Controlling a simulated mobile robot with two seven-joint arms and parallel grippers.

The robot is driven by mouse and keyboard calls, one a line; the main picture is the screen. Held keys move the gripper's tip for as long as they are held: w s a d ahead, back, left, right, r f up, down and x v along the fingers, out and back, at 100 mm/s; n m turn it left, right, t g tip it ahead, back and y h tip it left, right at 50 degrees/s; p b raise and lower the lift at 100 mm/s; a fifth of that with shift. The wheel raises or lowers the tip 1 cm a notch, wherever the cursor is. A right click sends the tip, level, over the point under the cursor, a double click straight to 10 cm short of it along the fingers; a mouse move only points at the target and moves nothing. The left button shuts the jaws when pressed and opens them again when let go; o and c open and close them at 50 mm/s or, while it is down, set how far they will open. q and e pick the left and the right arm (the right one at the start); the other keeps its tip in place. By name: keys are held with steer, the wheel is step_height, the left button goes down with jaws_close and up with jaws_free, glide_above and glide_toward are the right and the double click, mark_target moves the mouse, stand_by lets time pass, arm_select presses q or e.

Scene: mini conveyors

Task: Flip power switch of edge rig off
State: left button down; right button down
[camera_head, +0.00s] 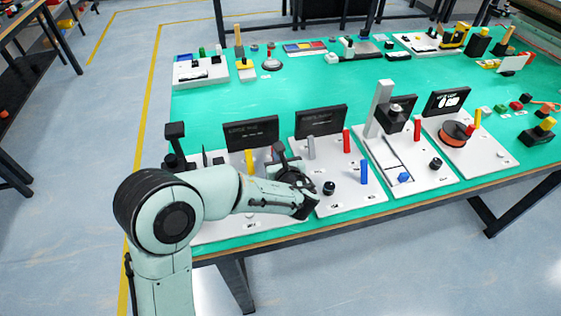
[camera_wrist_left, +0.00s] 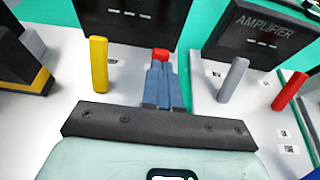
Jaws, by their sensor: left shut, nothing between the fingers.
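My left gripper (camera_head: 279,150) reaches over the front left rig board, between a yellow lever (camera_head: 249,163) and a grey lever (camera_head: 310,147). In the left wrist view its two blue-grey fingers (camera_wrist_left: 161,75) are shut together with nothing held. A small red part (camera_wrist_left: 160,54), perhaps the switch, shows just beyond the fingertips; I cannot tell whether they touch. The leftmost black screen (camera_head: 251,133) stands behind it, its text too small to read surely. The red part is hidden by my gripper in the head view. My right gripper is not in view.
The neighbouring board carries a screen reading AMPLIFIER (camera_wrist_left: 262,30), a red lever (camera_head: 346,141), a blue lever (camera_head: 364,172) and a black knob (camera_head: 328,188). A black post (camera_head: 176,145) stands left. The green table middle (camera_head: 290,90) is clear.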

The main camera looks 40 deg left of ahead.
arm_select(q)
steer(key=shift+w+a+f, duration=0.15)
steer(key=shift+w+a, duration=0.25)
steer(key=shift+a, duration=0.1)
steer(key=shift+a+r, duration=0.1)
steer(key=shift+r, duration=0.15)
steer(key=shift+a, duration=0.1)
